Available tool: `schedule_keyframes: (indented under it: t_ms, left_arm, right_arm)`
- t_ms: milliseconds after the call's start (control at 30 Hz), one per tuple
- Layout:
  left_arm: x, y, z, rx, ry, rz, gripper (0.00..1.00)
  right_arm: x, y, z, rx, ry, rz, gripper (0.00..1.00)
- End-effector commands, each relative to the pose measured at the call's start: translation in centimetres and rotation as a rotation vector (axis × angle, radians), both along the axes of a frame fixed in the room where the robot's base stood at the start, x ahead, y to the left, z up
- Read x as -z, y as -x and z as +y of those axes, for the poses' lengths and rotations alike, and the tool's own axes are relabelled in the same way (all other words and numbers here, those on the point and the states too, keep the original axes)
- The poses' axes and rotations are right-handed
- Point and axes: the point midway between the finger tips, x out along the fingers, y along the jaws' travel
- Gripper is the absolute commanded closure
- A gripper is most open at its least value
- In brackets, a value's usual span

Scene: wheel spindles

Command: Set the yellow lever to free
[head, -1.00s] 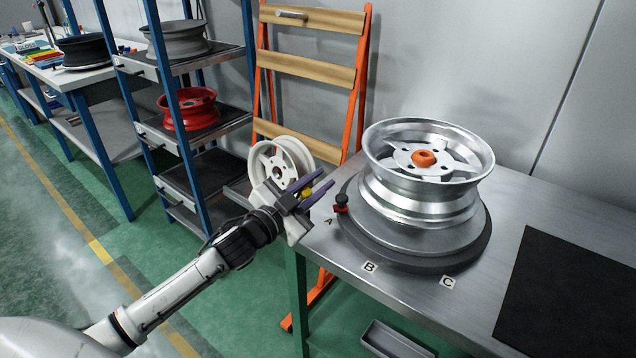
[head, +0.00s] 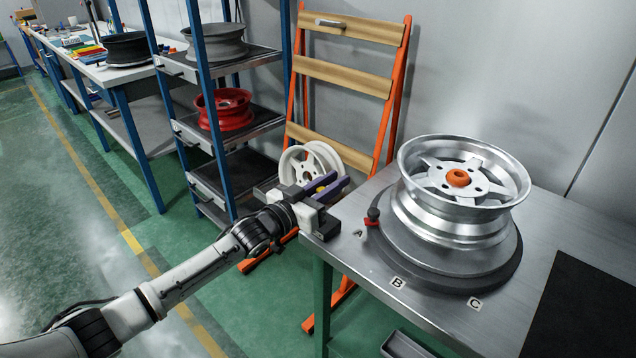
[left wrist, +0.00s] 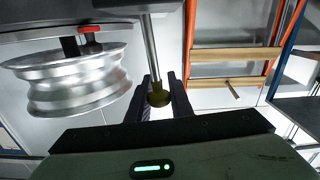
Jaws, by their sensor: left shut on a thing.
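In the head view only a bit of the yellow knob (head: 321,188) shows, beside the table's left end. My left gripper (head: 336,184) has purple fingers and is shut on this knob. Its fingers (left wrist: 158,82) also flank the knob in the left wrist view. The rod runs from the knob toward the table; its root is hidden in the head view. My right gripper is not in view.
A silver wheel (head: 460,220) sits on a dark round turntable (head: 400,250) on the metal table (head: 345,262). A small red-and-black knob (head: 373,217) stands at its rim, near labels A, B and C. Behind my gripper are a white wheel (head: 297,165), an orange rack and a blue shelf.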

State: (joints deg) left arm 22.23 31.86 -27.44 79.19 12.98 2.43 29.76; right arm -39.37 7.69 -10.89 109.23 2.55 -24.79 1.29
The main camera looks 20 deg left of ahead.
Motion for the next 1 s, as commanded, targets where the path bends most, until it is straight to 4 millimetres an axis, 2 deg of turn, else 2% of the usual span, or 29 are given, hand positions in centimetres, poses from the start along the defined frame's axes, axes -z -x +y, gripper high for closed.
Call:
schedule_keyframes:
  t_ms: [500,1000]
  left_arm:
    - [1.1,-1.3,2.4,0.010,0.346,0.113,1.00]
    - [1.3,-1.4,2.9,0.010,0.429,0.139,1.00]
  right_arm:
    - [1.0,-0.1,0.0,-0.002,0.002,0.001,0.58]
    - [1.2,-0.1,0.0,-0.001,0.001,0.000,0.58]
